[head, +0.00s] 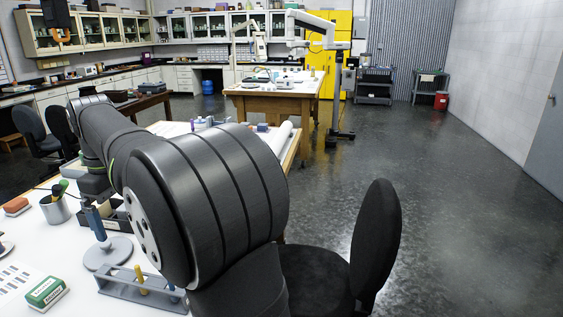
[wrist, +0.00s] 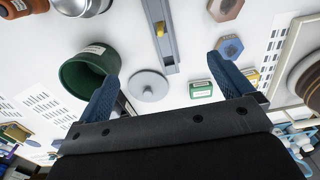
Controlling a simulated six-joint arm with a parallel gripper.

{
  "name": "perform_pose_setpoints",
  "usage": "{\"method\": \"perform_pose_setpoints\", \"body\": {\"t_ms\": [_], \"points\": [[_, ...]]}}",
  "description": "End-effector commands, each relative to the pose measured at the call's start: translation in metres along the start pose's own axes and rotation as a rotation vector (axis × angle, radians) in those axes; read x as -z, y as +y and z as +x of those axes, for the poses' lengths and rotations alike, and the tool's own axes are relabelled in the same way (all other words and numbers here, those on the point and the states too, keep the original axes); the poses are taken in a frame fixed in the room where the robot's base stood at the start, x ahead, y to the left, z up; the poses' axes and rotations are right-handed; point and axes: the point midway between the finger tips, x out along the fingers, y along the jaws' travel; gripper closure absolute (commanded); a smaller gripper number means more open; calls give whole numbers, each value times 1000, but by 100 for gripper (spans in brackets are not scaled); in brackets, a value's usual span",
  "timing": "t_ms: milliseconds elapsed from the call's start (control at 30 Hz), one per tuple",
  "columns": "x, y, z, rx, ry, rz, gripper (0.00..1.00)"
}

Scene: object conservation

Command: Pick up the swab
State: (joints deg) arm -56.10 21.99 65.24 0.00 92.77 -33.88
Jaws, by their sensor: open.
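I cannot clearly make out which thing is the swab. A grey rack (head: 118,287) at the front of the white table in the head view holds a small yellow-topped upright item (head: 140,279). In the wrist view the rack (wrist: 167,50) runs down from the top edge, with a yellow piece (wrist: 160,28) in it.
In the wrist view a dark green cup (wrist: 78,78) lies beside the left finger, a green-and-white box (wrist: 200,90) and blue hexagonal piece (wrist: 229,47) near the right. A metal cup (head: 55,209) with tools stands left in the head view. A black chair (head: 378,245) is at right.

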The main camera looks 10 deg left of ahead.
Motion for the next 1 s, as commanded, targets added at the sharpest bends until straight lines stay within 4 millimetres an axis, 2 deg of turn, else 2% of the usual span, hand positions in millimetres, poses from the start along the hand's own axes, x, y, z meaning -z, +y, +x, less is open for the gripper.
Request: {"method": "perform_pose_setpoints", "body": {"t_ms": [33,200,300,533,733,867,1000], "points": [[0,0,0,0,0,0,14],[0,0,0,0,0,0,47],[0,0,0,0,0,0,63],[0,0,0,0,0,0,63],[3,3,-13,0,0,0,63],[3,2,4,2,-3,0,63],[2,2,34,3,-4,0,63]]}}
